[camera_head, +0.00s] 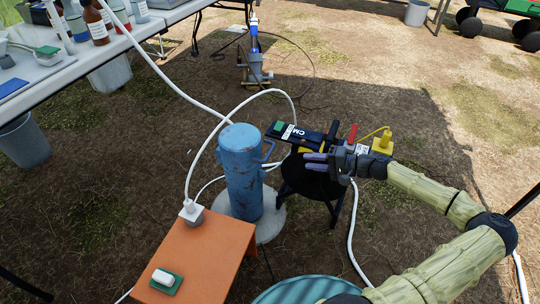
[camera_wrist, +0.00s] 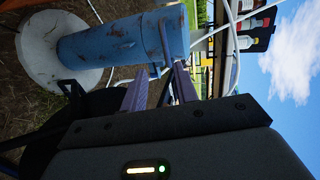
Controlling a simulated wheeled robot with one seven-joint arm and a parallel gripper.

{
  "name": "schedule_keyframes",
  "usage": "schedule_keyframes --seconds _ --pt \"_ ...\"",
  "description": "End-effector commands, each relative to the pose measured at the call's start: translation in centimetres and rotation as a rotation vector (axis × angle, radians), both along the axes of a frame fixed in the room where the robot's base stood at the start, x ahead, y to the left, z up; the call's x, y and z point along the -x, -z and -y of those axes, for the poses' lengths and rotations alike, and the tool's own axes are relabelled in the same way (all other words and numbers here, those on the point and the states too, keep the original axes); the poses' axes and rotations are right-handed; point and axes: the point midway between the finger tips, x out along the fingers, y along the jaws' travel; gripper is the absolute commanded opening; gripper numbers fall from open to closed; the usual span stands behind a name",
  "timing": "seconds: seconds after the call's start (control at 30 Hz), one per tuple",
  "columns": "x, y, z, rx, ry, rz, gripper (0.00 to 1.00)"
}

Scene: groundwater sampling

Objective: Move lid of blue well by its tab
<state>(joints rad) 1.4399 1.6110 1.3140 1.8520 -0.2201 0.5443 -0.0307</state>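The blue well (camera_head: 243,180) is a worn, rust-spotted upright cylinder on a pale round base, at the centre of the head view. Its lid (camera_head: 240,136) sits on top, with a blue tab (camera_head: 268,149) sticking out on the right side. The well lies sideways in the wrist view (camera_wrist: 105,45), with the tab (camera_wrist: 164,42) just beyond the fingertips. My gripper (camera_head: 306,162) is to the right of the well, fingers pointing left toward the tab. In the wrist view my gripper (camera_wrist: 161,72) shows a gap between its fingers and holds nothing.
A black stool (camera_head: 310,180) with a dark meter (camera_head: 300,133) and a yellow box (camera_head: 382,142) stands behind and below my gripper. White hose loops around the well. An orange table (camera_head: 195,255) stands front left. A bottle-laden table (camera_head: 60,60) is at upper left.

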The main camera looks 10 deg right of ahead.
Motion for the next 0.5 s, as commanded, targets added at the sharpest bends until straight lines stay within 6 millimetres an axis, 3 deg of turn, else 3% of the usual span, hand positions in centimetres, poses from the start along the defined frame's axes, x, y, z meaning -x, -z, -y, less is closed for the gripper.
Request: schedule_keyframes --seconds 0.13,0.5 --pt "-0.27 -0.44 1.95 -0.037 0.051 0.031 0.30" --pt "-0.40 -0.34 1.69 -0.036 0.048 0.030 0.30"
